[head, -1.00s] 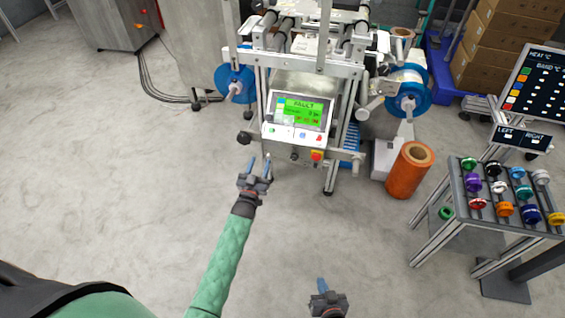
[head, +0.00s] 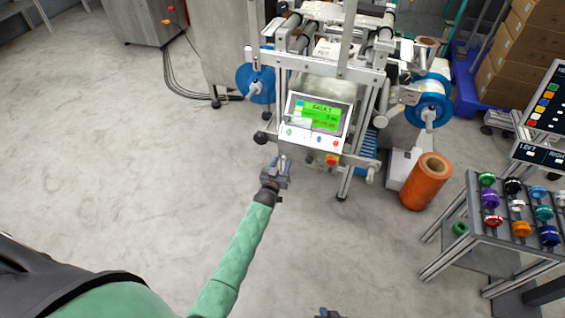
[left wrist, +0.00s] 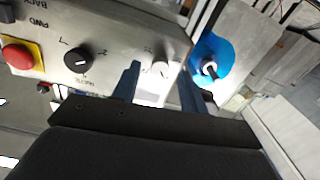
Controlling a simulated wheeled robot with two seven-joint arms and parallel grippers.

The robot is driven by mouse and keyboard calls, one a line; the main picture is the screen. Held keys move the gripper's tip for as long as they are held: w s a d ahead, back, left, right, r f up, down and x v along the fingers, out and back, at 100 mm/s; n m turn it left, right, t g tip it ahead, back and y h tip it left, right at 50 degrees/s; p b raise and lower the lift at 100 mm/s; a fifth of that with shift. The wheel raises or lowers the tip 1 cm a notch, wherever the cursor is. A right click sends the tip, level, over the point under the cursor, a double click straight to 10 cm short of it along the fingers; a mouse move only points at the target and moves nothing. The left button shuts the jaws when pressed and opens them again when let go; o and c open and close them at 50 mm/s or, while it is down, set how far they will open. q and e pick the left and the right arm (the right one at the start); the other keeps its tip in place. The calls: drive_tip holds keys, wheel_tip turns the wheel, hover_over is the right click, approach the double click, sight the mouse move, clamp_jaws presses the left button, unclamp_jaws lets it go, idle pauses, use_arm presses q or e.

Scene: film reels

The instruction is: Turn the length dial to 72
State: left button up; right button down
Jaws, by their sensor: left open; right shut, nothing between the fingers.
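My left gripper (head: 282,163) is open, just below the front panel of the machine (head: 312,122). In the left wrist view its fingers (left wrist: 160,80) stand either side of a small pale knob (left wrist: 160,69) at the panel's edge; I cannot tell whether they touch it. A black dial with a white pointer (left wrist: 78,60) sits on the panel left of the fingers, with marks around it. No label readable here tells me which one is the length dial. My right gripper (head: 326,313) is shut and empty at the bottom edge.
A red button on a yellow plate (left wrist: 18,54) is beside the black dial. A blue reel (left wrist: 211,58) is close to the right finger. An orange roll (head: 427,181) and a rack of coloured knob-like pieces (head: 472,217) stand at right.

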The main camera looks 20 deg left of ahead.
use_arm(q)
drive_tip(key=shift+w, duration=0.6)
clamp_jaws()
